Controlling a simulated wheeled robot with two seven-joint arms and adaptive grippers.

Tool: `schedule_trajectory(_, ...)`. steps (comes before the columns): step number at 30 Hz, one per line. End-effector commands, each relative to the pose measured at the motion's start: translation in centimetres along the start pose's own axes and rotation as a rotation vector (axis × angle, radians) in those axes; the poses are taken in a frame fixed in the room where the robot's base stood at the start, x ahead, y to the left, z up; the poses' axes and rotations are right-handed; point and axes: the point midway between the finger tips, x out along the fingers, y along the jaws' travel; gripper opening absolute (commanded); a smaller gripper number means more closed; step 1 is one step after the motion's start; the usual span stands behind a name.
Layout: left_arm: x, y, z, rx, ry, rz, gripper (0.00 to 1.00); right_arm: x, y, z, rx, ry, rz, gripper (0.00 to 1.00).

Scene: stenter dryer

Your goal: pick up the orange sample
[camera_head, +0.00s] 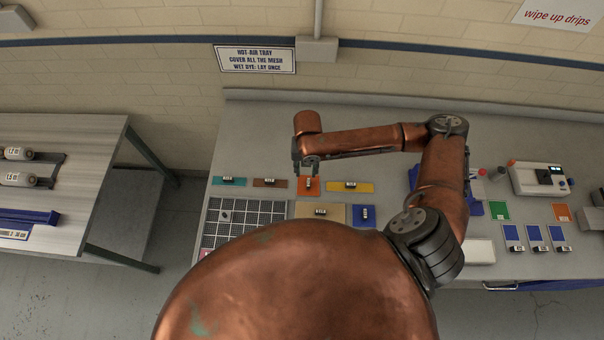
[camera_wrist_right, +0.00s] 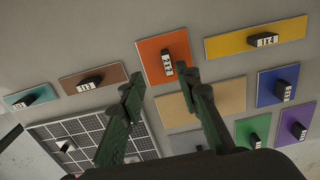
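The orange sample (camera_head: 308,189) is a flat orange square with a black labelled grip block on top. It lies on the grey table, in the back row of samples. In the right wrist view the orange sample (camera_wrist_right: 152,47) is at the top centre, its block just beyond my fingertips. My right gripper (camera_head: 306,165) is above the orange sample, pointing down. In the wrist view the right gripper (camera_wrist_right: 166,88) is open, with nothing between its fingers. My left gripper is not in view.
A brown sample (camera_head: 270,182) and a teal sample (camera_head: 229,181) lie left of the orange one, a yellow sample (camera_head: 350,186) right. A mesh tray (camera_head: 240,214), tan sample (camera_head: 334,211) and blue sample (camera_head: 364,216) lie nearer. A white device (camera_head: 538,180) stands at right.

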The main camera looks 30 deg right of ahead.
Motion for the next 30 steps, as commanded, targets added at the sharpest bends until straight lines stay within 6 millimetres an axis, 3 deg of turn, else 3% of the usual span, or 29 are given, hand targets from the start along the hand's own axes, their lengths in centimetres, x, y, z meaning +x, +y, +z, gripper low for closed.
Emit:
schedule_trajectory(6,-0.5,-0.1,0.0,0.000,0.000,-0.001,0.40,2.5,0.0,0.3,0.001,0.008,-0.004,0.30)
schedule_trajectory(12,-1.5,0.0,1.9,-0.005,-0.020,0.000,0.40,5.6,-0.1,0.8,0.002,0.011,-0.006,0.30)
schedule_trajectory(15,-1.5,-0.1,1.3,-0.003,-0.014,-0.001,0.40,6.7,-0.1,0.8,0.002,0.010,-0.006,0.30)
schedule_trajectory(21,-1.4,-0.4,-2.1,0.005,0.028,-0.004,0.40,7.2,-0.2,0.9,0.001,0.008,-0.006,0.30)
schedule_trajectory(24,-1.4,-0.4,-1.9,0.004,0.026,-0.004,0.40,7.2,-0.2,0.9,0.001,0.008,-0.006,0.30)
schedule_trajectory(30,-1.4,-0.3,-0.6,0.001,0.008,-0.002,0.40,7.1,-0.2,0.9,0.001,0.008,-0.006,0.17)
